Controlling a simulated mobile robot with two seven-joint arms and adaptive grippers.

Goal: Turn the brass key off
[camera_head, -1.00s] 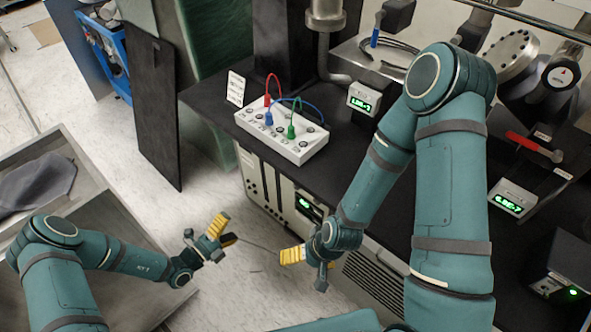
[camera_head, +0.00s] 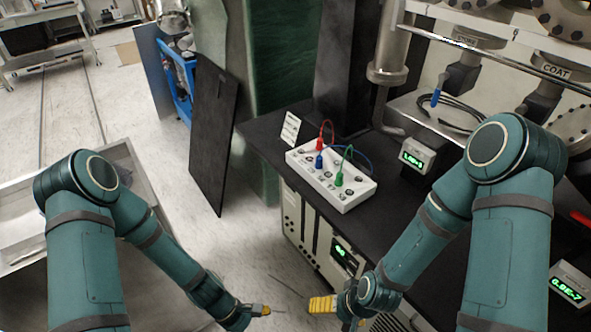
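I cannot make out a brass key in this view. A white box (camera_head: 343,196) with red, blue and green plugged leads sits on the black bench. Below the bench front is a light rack panel (camera_head: 305,222) with a small green-lit display (camera_head: 341,250). My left gripper (camera_head: 264,311) is low in the middle, left of the rack, with a small yellow fingertip showing. My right gripper (camera_head: 318,304) is just right of it, in front of the rack's lower part, with yellow finger pads pointing left. Neither appears to hold anything, but the finger gaps are unclear.
A meter with a green display (camera_head: 418,158) stands behind the box, and another (camera_head: 571,284) is at the right edge. A dark panel (camera_head: 212,135) leans left of the bench. A grey tray-like surface (camera_head: 25,225) lies left. Floor (camera_head: 215,235) between is clear.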

